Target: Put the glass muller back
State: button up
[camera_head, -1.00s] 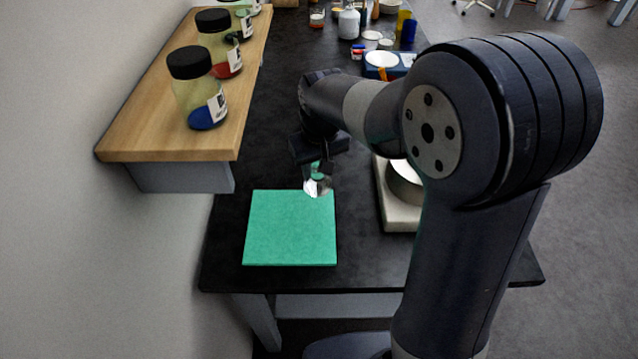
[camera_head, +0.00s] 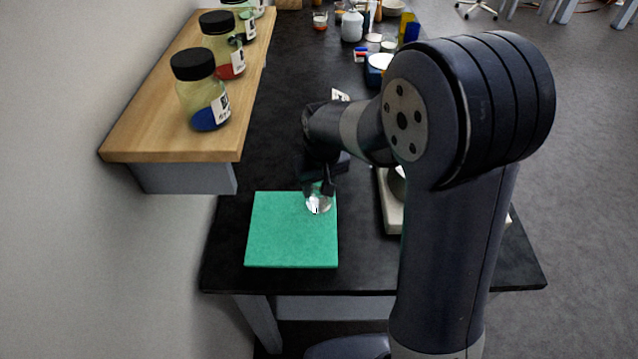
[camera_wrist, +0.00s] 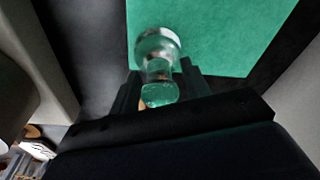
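The glass muller (camera_head: 318,205) is clear, with a rounded broad end pointing down and a narrower neck above. My gripper (camera_head: 319,187) holds it by the neck over the far right part of the green mat (camera_head: 285,240). In the wrist view the muller (camera_wrist: 158,45) sits between the two fingers (camera_wrist: 158,88), which are closed on its neck. The green mat (camera_wrist: 225,35) lies beyond it there. I cannot tell whether the muller's broad end touches the mat or hangs just above it.
A wooden wall shelf (camera_head: 160,125) with several black-lidded pigment jars (camera_head: 203,92) is at the left. A pale slab (camera_head: 391,212) stands right of the mat, partly hidden by my arm. Bottles and cups, including a white bottle (camera_head: 352,26), crowd the far bench (camera_head: 290,90).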

jog(key=shift+o, duration=0.7)
jog(key=shift+r, duration=0.25)
notch_tip(320, 180, up, 12)
jog(key=s, duration=0.1)
jog(key=shift+s+d+f, duration=0.15)
jog(key=shift+s+d, duration=0.15)
jog(key=shift+s, duration=0.05)
